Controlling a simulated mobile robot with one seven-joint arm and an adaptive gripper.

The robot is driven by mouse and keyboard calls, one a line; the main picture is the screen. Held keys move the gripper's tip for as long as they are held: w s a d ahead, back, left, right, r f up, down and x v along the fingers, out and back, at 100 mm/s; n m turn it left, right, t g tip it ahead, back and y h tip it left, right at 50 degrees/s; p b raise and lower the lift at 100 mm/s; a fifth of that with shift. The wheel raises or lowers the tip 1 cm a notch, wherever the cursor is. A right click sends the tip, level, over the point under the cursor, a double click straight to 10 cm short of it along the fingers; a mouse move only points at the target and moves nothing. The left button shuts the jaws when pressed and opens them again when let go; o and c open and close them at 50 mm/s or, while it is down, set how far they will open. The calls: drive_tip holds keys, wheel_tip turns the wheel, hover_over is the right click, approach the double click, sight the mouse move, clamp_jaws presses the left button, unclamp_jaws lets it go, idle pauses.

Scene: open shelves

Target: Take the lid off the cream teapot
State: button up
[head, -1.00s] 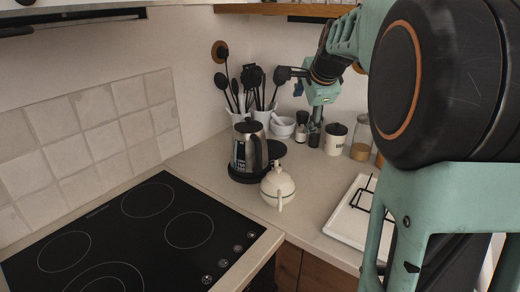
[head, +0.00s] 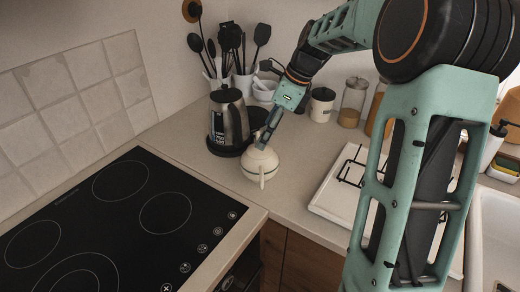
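A steel kettle (head: 228,120) stands close behind and left of the teapot. Utensil pots (head: 244,84) and jars (head: 352,102) line the back. A black hob (head: 110,225) is at left, a white tray with a black rack (head: 335,190) at right.

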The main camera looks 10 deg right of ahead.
drive_tip(key=x, duration=0.5)
drive_tip(key=shift+w+a, duration=0.1)
drive_tip(key=shift+w, duration=0.05)
drive_tip(key=shift+c, duration=0.2)
clamp_jaws()
